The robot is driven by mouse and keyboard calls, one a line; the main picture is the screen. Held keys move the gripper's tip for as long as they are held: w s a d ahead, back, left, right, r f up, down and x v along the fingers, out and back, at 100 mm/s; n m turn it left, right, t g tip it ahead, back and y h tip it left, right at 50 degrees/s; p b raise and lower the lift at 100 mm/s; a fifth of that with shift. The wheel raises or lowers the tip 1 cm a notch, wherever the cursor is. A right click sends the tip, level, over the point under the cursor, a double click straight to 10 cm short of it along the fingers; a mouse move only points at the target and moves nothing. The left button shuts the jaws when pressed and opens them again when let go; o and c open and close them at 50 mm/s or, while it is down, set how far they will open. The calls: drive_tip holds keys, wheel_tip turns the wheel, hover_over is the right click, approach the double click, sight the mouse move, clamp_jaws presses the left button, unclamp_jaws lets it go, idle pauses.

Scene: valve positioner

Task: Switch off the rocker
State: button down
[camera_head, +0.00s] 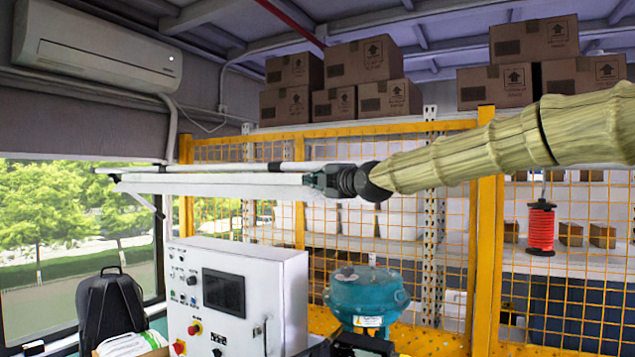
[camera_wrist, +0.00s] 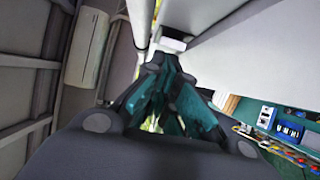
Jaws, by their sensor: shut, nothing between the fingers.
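My gripper (camera_head: 316,181) is at the end of my sleeved arm, in mid-air above the white control cabinet (camera_head: 283,290) in the head view, pointing left. In the wrist view its teal fingers (camera_wrist: 165,72) come together and hold nothing. The cabinet's front faces left and carries a dark screen (camera_head: 224,292), small knobs and red buttons (camera_head: 195,327). I cannot make out which small part is the rocker. In the wrist view a large white surface (camera_wrist: 255,55) lies to the right of the fingers; I cannot tell what it belongs to.
Long white bars (camera_head: 210,182) run left from near my gripper; contact is unclear. A teal valve unit (camera_head: 366,295) stands right of the cabinet. A yellow mesh fence (camera_head: 487,230) is behind. A backpack (camera_head: 110,308) is at lower left. Blue devices (camera_wrist: 290,130) show in the wrist view.

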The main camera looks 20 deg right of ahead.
drive_tip(key=s+a+p, duration=0.2)
drive_tip(key=s+p, duration=0.1)
drive_tip(key=s, duration=1)
drive_tip(key=shift+s+a+r+p, duration=0.2)
drive_tip(key=shift+p, duration=0.2)
idle(0.5)
